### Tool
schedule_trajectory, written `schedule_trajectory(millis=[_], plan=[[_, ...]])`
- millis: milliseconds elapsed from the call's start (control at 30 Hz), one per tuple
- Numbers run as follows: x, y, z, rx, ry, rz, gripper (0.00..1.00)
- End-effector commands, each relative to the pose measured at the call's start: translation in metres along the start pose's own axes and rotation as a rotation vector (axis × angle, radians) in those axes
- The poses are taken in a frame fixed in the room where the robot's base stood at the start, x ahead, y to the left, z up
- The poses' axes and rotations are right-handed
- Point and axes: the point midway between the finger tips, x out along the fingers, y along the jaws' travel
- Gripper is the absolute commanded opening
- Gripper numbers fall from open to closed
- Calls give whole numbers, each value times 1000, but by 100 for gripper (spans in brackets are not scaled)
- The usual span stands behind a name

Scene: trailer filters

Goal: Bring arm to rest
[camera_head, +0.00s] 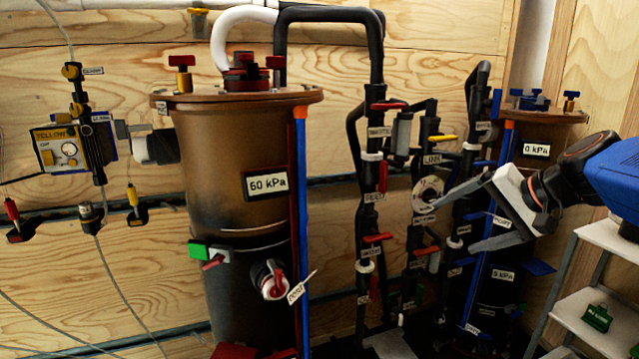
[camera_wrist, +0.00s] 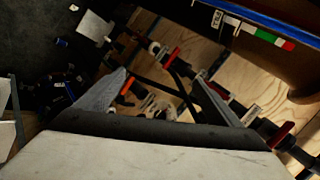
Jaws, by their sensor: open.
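My gripper (camera_head: 452,218) is at the right in the head view, at the end of my blue and dark arm. Its two grey fingers point left and stand apart, with nothing between them. They appear in front of the pipes and the right-hand filter. In the wrist view the fingers of my gripper (camera_wrist: 160,95) are spread at left and right, with piping and plywood visible beyond them. My gripper looks empty.
A large brown and black filter tank (camera_head: 232,150) labelled 60 kPa stands left of centre. A second tank (camera_head: 545,130) labelled 0 kPa stands behind my gripper. Black pipes (camera_head: 375,200) with red and yellow handles run between them. White shelves (camera_head: 590,310) stand at lower right, below my arm.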

Motion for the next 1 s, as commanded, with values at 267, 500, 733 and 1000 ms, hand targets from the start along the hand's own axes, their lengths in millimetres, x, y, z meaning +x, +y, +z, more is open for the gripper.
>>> schedule_trajectory(millis=[267,500,733,1000], plan=[[12,75,121,-293,-93,268,88],[5,146,179,-558,-121,457,88],[0,181,196,-695,-118,541,88],[0,185,196,-711,-117,552,88]])
